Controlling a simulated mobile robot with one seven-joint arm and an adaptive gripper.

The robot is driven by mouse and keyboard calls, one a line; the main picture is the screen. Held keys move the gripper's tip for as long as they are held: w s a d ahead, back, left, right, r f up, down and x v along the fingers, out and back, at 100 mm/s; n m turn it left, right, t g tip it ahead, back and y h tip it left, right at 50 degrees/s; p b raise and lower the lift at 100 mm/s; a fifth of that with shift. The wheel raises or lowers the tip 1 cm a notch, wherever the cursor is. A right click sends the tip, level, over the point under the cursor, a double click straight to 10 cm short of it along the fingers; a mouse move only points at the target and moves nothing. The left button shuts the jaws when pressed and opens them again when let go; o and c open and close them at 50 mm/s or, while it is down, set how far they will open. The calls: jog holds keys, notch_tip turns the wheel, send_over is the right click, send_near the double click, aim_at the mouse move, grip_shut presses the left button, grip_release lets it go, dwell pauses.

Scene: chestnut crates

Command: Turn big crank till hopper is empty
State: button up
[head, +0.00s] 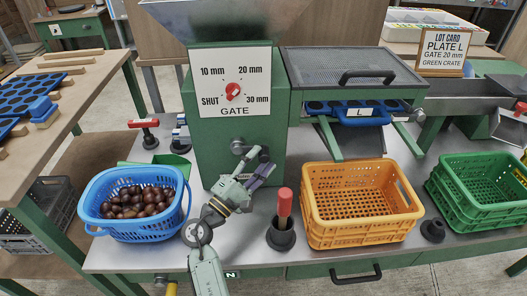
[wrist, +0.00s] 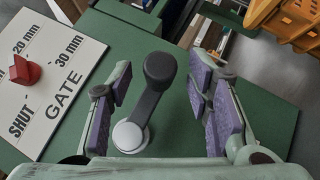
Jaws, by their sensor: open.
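The big crank (head: 238,147) is on the front of the green machine, below the gate sign. In the wrist view its pale hub (wrist: 128,136) and dark arm and knob (wrist: 160,68) lie between the finger pads, with gaps on both sides. My gripper (head: 262,172) is open in front of the crank; its purple pads also show in the wrist view (wrist: 152,108). The grey hopper (head: 215,22) is on top of the machine; its inside is hidden. The red gate dial (head: 232,91) is on the sign; I cannot tell its exact setting.
A blue basket (head: 112,232) of chestnuts stands left of my arm. A red-handled tool in a dark cup (head: 281,238), an empty orange crate (head: 318,235) and an empty green crate (head: 462,220) stand right. A blue plate marked L (head: 338,110) sits under the mesh cover (head: 335,62).

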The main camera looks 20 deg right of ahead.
jog(key=shift+x, duration=1.25)
jog(key=shift+a, duration=0.1)
jog(key=shift+c, duration=0.5)
grip_shut()
